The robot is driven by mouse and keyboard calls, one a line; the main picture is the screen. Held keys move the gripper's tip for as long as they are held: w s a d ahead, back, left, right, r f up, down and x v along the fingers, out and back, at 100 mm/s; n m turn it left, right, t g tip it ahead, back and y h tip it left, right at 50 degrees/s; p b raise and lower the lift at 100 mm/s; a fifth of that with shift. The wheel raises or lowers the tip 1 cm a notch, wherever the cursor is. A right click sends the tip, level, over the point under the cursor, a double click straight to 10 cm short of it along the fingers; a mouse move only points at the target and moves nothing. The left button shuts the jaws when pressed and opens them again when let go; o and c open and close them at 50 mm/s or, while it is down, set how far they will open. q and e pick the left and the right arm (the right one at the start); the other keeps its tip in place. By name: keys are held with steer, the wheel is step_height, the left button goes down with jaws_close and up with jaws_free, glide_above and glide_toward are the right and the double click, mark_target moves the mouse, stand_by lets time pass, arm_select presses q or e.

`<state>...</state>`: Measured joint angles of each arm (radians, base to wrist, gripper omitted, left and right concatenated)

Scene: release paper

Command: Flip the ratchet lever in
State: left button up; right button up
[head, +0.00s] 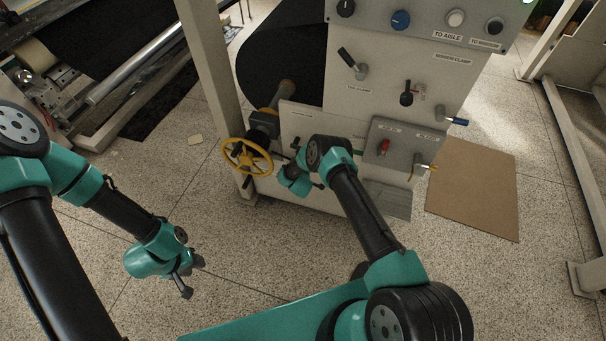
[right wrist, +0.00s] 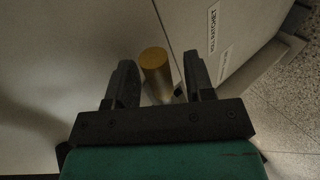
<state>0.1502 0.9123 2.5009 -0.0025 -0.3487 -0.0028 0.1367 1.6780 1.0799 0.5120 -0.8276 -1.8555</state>
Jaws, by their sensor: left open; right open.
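A brass-coloured cylindrical knob, seemingly the ratchet lever's end (right wrist: 154,62), stands out from the pale machine panel in the right wrist view. My right gripper (right wrist: 158,75) is open, with one finger on each side of the knob. I cannot tell whether either finger touches it. A label partly readable as "RATCHET" is on the panel beside it. In the head view my right wrist is against the machine's lower front and hides the lever. My left gripper (head: 192,278) is open and empty above the floor, well away from the machine.
A yellow handwheel (head: 247,157) stands just left of my right wrist. A grey control box (head: 400,146) with a red knob is to its right. Switches and knobs fill the upper panel (head: 430,60). A brown mat (head: 475,190) lies on the floor at right. The floor around my left gripper is clear.

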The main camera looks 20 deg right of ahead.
steer(key=v, duration=1.7)
steer(key=shift+s, duration=0.15)
steer(key=s+f+n+t, duration=0.1)
steer(key=f+t, duration=0.1)
steer(key=s+d+f+t, duration=0.1)
steer(key=f, duration=0.1)
steer(key=s+d+f+n+t+y, duration=0.1)
steer(key=f+t, duration=0.1)
steer(key=f, duration=0.1)
steer(key=shift+s+d+f+n+t, duration=0.1)
steer(key=shift+s+d+n+t, duration=0.05)
steer(key=shift+s+n+t, duration=0.15)
steer(key=shift+w, duration=0.2)
steer(key=x, duration=1.7)
steer(key=shift+d, duration=0.1)
